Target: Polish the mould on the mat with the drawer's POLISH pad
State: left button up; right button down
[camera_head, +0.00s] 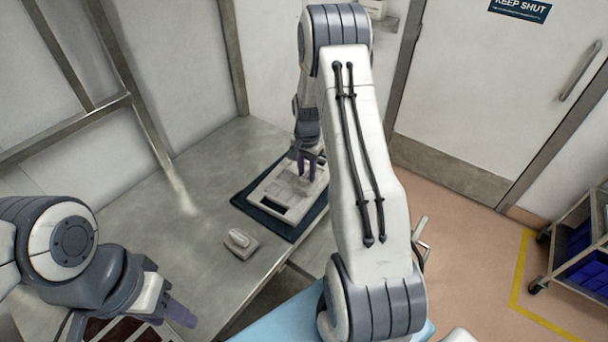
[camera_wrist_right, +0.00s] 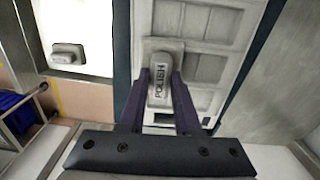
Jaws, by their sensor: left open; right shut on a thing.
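The mould (camera_head: 285,190) is a pale grey block with rectangular recesses, lying on a dark blue mat (camera_head: 246,207) on the metal table. My right gripper (camera_head: 311,168) is over the mould's far right part. In the right wrist view it (camera_wrist_right: 160,100) is shut on a grey pad marked POLISH (camera_wrist_right: 162,68), with the mould (camera_wrist_right: 212,22) right behind the pad. I cannot tell whether the pad touches the mould. My left gripper (camera_head: 178,316) is open and empty at the lower left, away from the mat.
A grey block with a raised grip (camera_head: 240,242) lies on the table left of the mat. A dark reddish tray-like thing shows at the bottom left. A white door (camera_head: 500,90) and a cart with blue bins (camera_head: 580,250) stand right. The table's left part is clear.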

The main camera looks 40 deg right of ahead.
jog(key=shift+w+d+r, duration=0.1)
jog(key=shift+w+d, duration=0.2)
jog(key=shift+d, duration=0.4)
jog(key=shift+w+d, duration=0.3)
jog(key=shift+d, duration=0.4)
jog(key=shift+w+d, duration=0.35)
jog(key=shift+d, duration=0.35)
jog(key=shift+w+d, duration=0.3)
jog(key=shift+d, duration=0.4)
jog(key=shift+s+a+f, duration=0.15)
jog(key=shift+s+a, duration=0.2)
jog(key=shift+a, duration=0.4)
jog(key=shift+s+a+f, duration=0.1)
jog(key=shift+s+a, duration=0.25)
jog(key=shift+a, duration=0.4)
